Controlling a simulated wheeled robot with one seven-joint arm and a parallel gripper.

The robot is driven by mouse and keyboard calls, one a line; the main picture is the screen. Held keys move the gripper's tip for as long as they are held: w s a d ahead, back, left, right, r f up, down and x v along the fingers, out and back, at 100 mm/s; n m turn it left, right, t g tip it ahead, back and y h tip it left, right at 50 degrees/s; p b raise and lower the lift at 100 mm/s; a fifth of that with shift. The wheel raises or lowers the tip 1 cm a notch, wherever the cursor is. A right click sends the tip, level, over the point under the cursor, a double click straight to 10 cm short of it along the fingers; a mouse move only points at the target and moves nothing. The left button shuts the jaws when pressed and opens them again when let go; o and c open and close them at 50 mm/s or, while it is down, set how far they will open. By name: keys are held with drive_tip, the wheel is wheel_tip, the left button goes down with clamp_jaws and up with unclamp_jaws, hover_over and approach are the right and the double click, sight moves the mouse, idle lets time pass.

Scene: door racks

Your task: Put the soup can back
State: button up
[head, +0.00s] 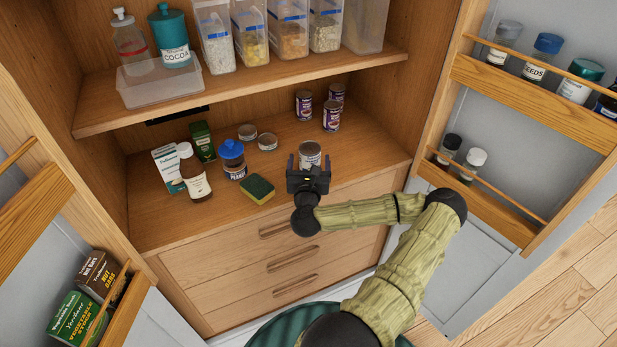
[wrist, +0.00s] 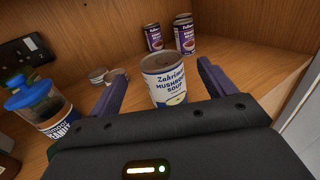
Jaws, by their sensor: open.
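The soup can (wrist: 165,82), with a white and blue mushroom soup label, stands upright on the cabinet's lower shelf. In the head view the soup can (head: 309,154) is just beyond my gripper (head: 309,165). In the wrist view my gripper (wrist: 160,88) is open, with one finger on each side of the can and visible space between. Its lower part is hidden by the gripper body.
Left on the shelf are a blue-lidded jar (head: 232,160), a yellow-green sponge (head: 257,189), low tins (head: 267,142), a brown bottle (head: 193,172) and boxes. Open doors with racks (head: 535,105) flank the cabinet. An upper shelf (head: 250,85) hangs above.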

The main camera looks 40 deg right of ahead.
drive_tip(key=shift+b+v, duration=0.45)
drive_tip(key=shift+v, duration=2.25)
